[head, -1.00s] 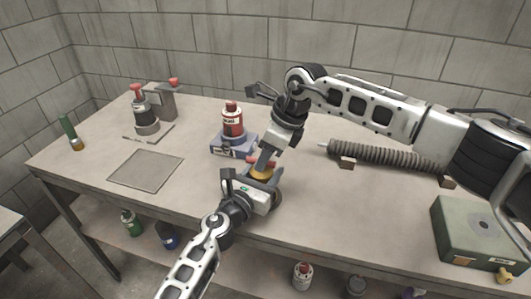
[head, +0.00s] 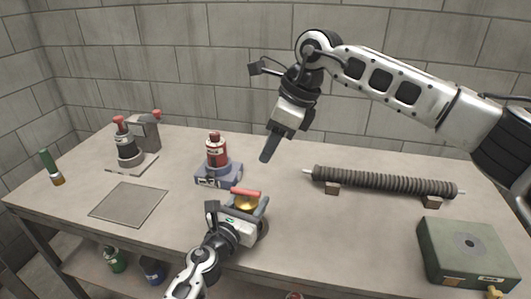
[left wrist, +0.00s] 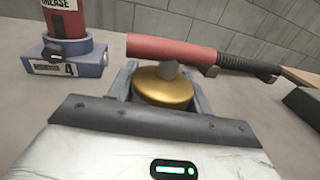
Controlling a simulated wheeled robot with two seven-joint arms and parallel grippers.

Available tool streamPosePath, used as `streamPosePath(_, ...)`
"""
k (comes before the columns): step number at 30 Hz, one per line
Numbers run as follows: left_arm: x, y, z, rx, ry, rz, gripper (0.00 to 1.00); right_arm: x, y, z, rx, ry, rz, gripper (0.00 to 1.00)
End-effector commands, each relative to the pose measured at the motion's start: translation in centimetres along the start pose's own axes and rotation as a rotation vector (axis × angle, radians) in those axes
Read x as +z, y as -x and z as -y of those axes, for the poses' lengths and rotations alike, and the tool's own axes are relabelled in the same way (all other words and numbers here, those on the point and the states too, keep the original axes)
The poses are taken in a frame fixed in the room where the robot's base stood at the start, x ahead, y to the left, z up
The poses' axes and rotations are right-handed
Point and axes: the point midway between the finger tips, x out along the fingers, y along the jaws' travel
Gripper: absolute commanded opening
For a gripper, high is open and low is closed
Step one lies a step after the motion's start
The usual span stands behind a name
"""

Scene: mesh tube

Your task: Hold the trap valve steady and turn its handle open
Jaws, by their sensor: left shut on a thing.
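The trap valve has a brass body (head: 247,204) and a red handle (head: 245,193). It stands near the table's front edge, between the fingers of my left gripper (head: 246,207), which is shut on it. In the left wrist view the brass body (left wrist: 164,92) sits between the two grey fingers. The red handle (left wrist: 168,50) lies across above it, reaching left and right of the stem. The valve's lower part is hidden by the gripper. My right gripper (head: 270,147) is raised above and right of the valve, apart from it. Its fingers overlap from this side, so their opening cannot be told.
A red grease bottle (head: 217,151) stands on a blue-grey base (head: 218,175) just behind the valve. A ribbed mesh tube (head: 385,183) lies on blocks at right, with a green box (head: 468,254) in front. A flat grey plate (head: 128,204) lies at left. Table between valve and tube is clear.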

Motion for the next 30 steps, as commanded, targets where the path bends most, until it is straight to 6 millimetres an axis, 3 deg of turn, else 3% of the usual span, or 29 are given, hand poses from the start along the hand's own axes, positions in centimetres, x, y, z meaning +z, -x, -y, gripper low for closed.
streamPosePath(10, -0.1, 0.0, 0.0, -0.001, 0.000, -0.002, 0.22, 0.0, 0.1, 0.0, 0.000, 0.000, 0.000, 0.37)
streamPosePath(11, -0.1, 0.0, 0.0, -0.001, 0.000, -0.002, 0.58, 0.0, 0.1, 0.0, 0.000, 0.000, 0.000, 0.37)
streamPosePath(13, -0.1, 0.0, 0.0, -0.001, 0.000, -0.002, 0.75, 0.0, 0.1, 0.0, 0.000, 0.000, 0.000, 0.37)
streamPosePath(23, 0.0, 0.1, 0.0, 0.000, -0.002, -0.001, 0.75, 0.0, 0.0, 0.0, 0.000, 0.000, 0.000, 0.37)
streamPosePath(30, -0.1, 1.5, -0.2, 0.001, -0.008, -0.003, 0.75, 0.0, 0.0, 0.0, 0.000, 0.000, 0.000, 0.37)
